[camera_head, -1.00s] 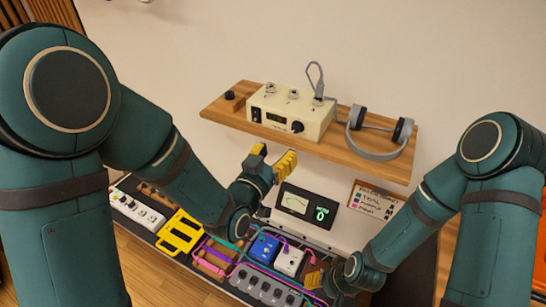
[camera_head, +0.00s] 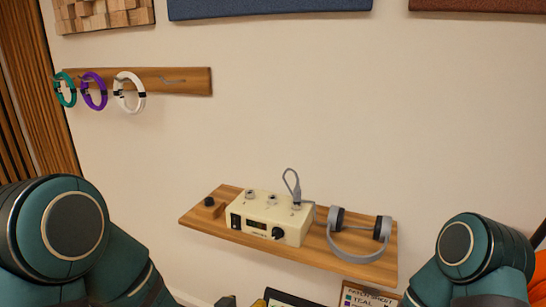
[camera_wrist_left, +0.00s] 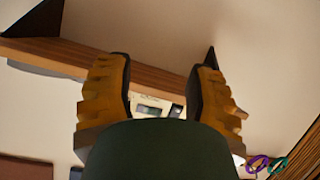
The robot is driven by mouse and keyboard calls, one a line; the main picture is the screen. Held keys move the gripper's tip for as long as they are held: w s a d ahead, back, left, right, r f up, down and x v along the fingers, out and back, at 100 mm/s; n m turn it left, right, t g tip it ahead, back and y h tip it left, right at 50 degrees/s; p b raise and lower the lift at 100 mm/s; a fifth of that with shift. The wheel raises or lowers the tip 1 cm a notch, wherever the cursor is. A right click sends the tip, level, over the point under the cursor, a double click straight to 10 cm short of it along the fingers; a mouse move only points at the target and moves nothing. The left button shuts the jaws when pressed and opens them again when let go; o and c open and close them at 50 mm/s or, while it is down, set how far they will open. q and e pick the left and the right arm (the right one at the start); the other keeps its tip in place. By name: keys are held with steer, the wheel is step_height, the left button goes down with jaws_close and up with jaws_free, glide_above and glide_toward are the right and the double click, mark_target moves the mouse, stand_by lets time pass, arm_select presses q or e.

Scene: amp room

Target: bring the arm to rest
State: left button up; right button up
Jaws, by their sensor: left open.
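My left gripper (camera_wrist_left: 160,78) is open in the left wrist view, its two yellow ribbed fingers apart with nothing between them. Beyond them are the underside of a wooden shelf and part of a cream box. In the head view only a sliver of this gripper (camera_head: 261,302) shows at the bottom edge, below the shelf. My left arm fills the lower left corner and my right arm the lower right. My right gripper is out of view below the picture.
The wall shelf (camera_head: 312,252) bears a cream amp box (camera_head: 268,218) and grey headphones (camera_head: 358,243). A rack (camera_head: 190,82) holds teal, purple and white cable coils at upper left. A label card (camera_head: 368,297) is below the shelf. The wall between is clear.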

arm_select(q)
steer(key=s+a+f+n+g, duration=0.1)
steer(key=s+f+g, duration=0.4)
steer(key=f, duration=0.5)
steer(key=s+a+f+n+g+y, duration=0.1)
steer(key=s+a+f+n+g, duration=0.1)
steer(key=s+f+g, duration=0.4)
steer(key=s+f, duration=0.4)
steer(key=shift+a+r, duration=0.1)
stand_by(0.4)
